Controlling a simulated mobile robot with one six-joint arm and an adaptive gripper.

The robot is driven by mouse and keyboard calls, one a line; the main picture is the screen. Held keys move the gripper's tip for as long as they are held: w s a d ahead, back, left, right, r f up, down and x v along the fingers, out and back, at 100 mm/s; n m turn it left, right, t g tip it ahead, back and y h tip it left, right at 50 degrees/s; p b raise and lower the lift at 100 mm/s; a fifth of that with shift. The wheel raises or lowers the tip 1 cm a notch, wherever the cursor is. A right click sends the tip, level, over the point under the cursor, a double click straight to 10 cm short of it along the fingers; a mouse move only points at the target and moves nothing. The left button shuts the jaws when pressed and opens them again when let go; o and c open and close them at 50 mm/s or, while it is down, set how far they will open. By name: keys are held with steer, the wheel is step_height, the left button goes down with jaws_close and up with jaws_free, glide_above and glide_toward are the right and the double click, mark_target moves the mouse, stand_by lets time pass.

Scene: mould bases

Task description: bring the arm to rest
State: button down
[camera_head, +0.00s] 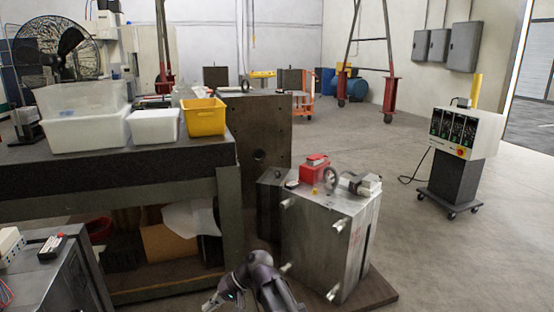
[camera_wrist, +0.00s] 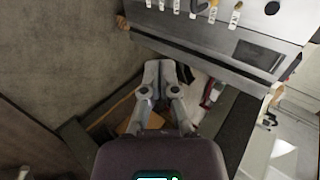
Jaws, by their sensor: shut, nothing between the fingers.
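My arm (camera_head: 262,277) shows at the bottom of the head view, bent low in front of the mould base (camera_head: 318,238). My gripper (camera_wrist: 162,68) is in the middle of the wrist view. Its two fingers are shut with nothing between them. Below the fingers are brown and white items that I cannot make out clearly. In the head view the gripper end is mostly cut off by the lower edge.
A dark workbench (camera_head: 120,180) with a yellow bin (camera_head: 204,118) stands left. The mould base carries a red box (camera_head: 314,169). A grey cabinet (camera_head: 60,280) is at the lower left. A wheeled control unit (camera_head: 460,150) stands right; open floor lies between.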

steer(key=s+d+f+m+t+h, duration=0.1)
steer(key=d+f+h, duration=0.15)
steer(key=d, duration=0.85)
steer(key=s+d+f+m+t+h, duration=0.15)
steer(key=d+h, duration=0.25)
steer(key=d, duration=0.8)
steer(key=s+d+f+m+t+h, duration=0.1)
steer(key=d+f+h, duration=0.2)
steer(key=d, duration=0.8)
step_height(320, 180, up, 33)
steer(key=d+p, duration=0.1)
steer(key=p, duration=3.2)
steer(key=shift+s+d, duration=0.15)
steer(key=shift+d, duration=0.1)
steer(key=shift+g, duration=0.25)
steer(key=shift+a, duration=0.1)
